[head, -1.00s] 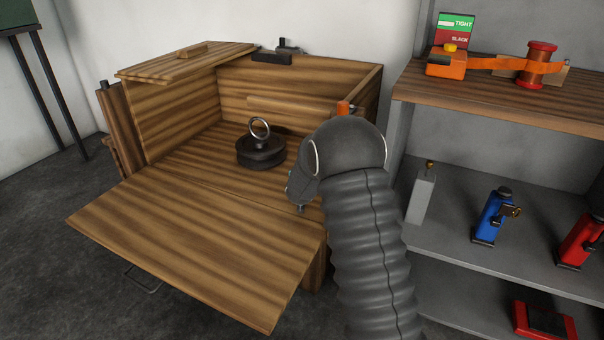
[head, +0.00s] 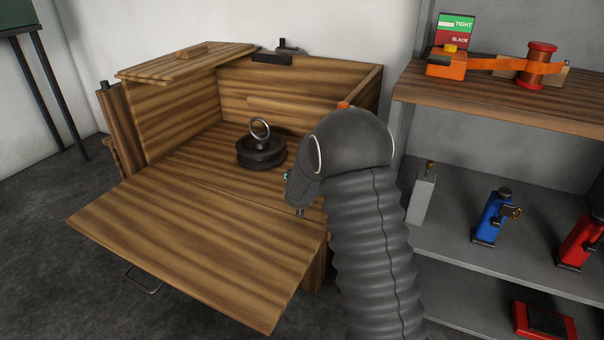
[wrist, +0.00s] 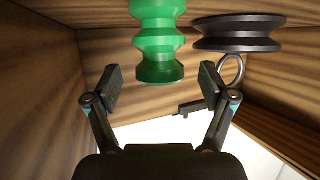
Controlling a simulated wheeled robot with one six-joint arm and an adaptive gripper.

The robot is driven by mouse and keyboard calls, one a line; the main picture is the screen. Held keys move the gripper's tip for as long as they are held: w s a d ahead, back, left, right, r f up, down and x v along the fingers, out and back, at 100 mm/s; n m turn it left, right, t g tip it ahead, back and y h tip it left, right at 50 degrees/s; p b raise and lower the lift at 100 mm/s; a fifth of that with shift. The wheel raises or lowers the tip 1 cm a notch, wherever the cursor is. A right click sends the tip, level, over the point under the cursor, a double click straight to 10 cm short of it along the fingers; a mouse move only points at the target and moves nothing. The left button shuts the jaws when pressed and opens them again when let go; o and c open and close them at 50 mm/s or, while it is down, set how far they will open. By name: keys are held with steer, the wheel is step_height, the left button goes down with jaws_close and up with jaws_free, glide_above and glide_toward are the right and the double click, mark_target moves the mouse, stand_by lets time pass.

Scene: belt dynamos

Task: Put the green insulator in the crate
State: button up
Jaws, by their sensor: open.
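The green insulator (wrist: 158,42) shows in the wrist view, which looks upside down. It is ribbed and upright inside the wooden crate (head: 200,245), its lower end cut off by the frame edge. In the head view my arm hides it. My gripper (wrist: 160,88) is open, one finger on each side of the insulator's near end, with visible gaps and no contact seen. In the head view only a small teal bit of the gripper shows beside my arm.
A black grooved weight with a ring (head: 261,152) stands on the crate floor beside the insulator; it also shows in the wrist view (wrist: 238,32). The crate's front panel is folded down. A shelf (head: 480,95) with tools stands at the right.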

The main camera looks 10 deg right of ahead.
steer(key=s+a+r+n+g+y, duration=0.1)
steer(key=s+a+r+y, duration=0.1)
steer(key=s+r, duration=0.8)
steer(key=s+a+r+n+g+y, duration=0.1)
steer(key=s+a+r+g+y, duration=0.15)
steer(key=s+r, duration=0.75)
steer(key=s+d+f+g, duration=0.1)
steer(key=s+f+g, duration=0.1)
steer(key=s, duration=1.3)
steer(key=s+d+f+g+h, duration=0.1)
steer(key=s+d+f+g, duration=0.1)
steer(key=s, duration=1.3)
steer(key=shift+s+d+n, duration=0.3)
steer(key=shift+n, duration=0.1)
steer(key=shift+r, duration=0.1)
